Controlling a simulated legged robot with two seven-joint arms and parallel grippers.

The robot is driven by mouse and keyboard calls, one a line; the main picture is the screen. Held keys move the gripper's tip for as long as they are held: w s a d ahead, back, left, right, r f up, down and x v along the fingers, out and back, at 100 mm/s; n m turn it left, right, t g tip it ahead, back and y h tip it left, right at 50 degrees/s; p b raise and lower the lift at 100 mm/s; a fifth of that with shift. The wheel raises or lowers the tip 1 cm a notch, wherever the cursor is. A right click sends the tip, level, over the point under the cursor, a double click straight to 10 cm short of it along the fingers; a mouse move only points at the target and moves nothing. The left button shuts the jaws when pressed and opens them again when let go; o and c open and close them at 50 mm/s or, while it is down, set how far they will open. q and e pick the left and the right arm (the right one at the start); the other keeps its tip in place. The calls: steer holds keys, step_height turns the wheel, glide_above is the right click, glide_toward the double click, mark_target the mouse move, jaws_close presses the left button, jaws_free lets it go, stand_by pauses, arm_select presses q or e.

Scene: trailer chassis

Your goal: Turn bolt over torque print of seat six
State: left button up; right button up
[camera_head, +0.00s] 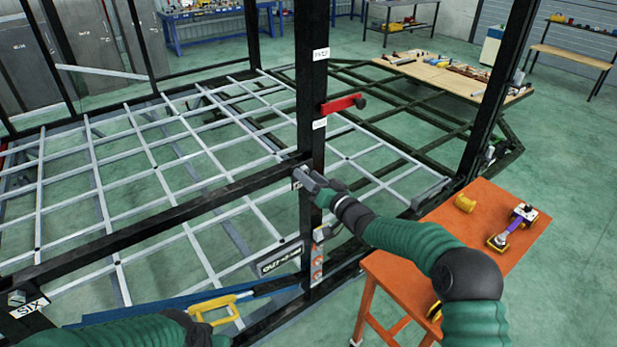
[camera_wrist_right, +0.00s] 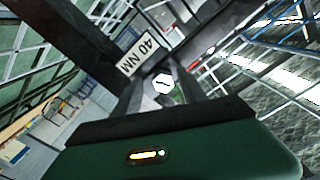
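A pale hexagonal bolt head (camera_wrist_right: 163,83) with a dark mark across it shows in the right wrist view, beside a white torque print (camera_wrist_right: 147,53) reading 40 NM. My right gripper (camera_wrist_right: 166,92) is open, with one finger on each side of the bolt head; whether they touch it I cannot tell. In the head view this gripper (camera_head: 308,181) is at the black upright post (camera_head: 312,120), and hides the bolt. A SIX plate (camera_head: 30,308) is on the frame at lower left. My left arm is at the bottom left; its fingers cannot be made out.
An orange table (camera_head: 480,270) with a yellow part (camera_head: 465,203) and a yellow-purple tool (camera_head: 512,227) stands at right. A red handle (camera_head: 342,103) juts from the post. A yellow handle (camera_head: 220,304) is near my left arm. A grey grid (camera_head: 150,180) spans the frame.

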steer(key=shift+r, duration=0.1)
steer(key=shift+d, duration=0.1)
steer(key=b+v, duration=0.4)
steer(key=v, duration=1.2)
steer(key=shift+s+d+b, duration=0.2)
steer(key=shift+s+b, duration=0.1)
